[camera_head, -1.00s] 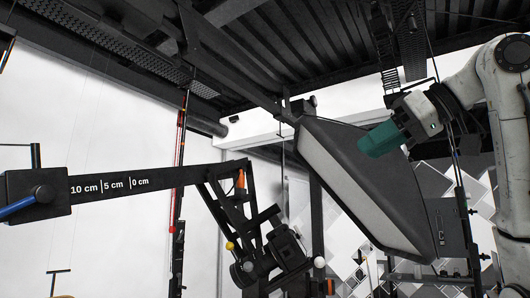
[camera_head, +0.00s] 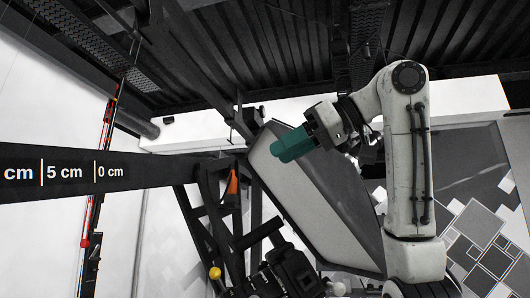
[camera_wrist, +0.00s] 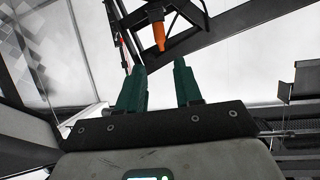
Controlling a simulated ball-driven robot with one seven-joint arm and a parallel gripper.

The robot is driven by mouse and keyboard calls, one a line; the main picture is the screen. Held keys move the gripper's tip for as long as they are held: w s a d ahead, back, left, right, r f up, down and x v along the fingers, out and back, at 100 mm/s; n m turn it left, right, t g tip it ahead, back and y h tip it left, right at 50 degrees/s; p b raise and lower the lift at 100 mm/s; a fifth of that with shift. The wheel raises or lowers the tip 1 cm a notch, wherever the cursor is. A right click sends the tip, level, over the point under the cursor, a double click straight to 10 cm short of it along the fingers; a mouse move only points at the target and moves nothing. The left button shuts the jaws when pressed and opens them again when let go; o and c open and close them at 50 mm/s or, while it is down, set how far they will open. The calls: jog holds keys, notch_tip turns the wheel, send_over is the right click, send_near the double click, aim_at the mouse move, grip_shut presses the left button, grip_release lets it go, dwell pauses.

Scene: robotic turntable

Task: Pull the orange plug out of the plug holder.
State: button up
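The orange plug (camera_head: 233,183) sits at the black holder (camera_head: 207,190) on the end of the dark arm with the cm scale. In the wrist view the plug (camera_wrist: 159,35) appears beyond my fingertips, roughly in line with the gap between them, its tapered end pointing toward me. My gripper (camera_head: 275,152) has green fingers and is up and to the right of the plug in the head view. In the wrist view the two fingers (camera_wrist: 159,66) stand apart with nothing between them. The plug does not touch the fingers. How it is seated in the holder is hard to see.
The black scale arm (camera_head: 60,175) spans the left. A large softbox-like panel (camera_head: 320,205) stands behind my gripper. Dark machinery with a yellow knob (camera_head: 215,272) lies below the plug. Ceiling beams run overhead. A pale wall is behind.

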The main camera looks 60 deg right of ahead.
aim_at(232, 186)
jog(key=p+x, duration=0.2)
jog(key=x, duration=0.9)
jog(key=shift+r, duration=0.1)
grip_shut()
jog(key=shift+r, duration=0.2)
jog(key=shift+r+p, duration=1.9)
jog(key=shift+p, duration=0.05)
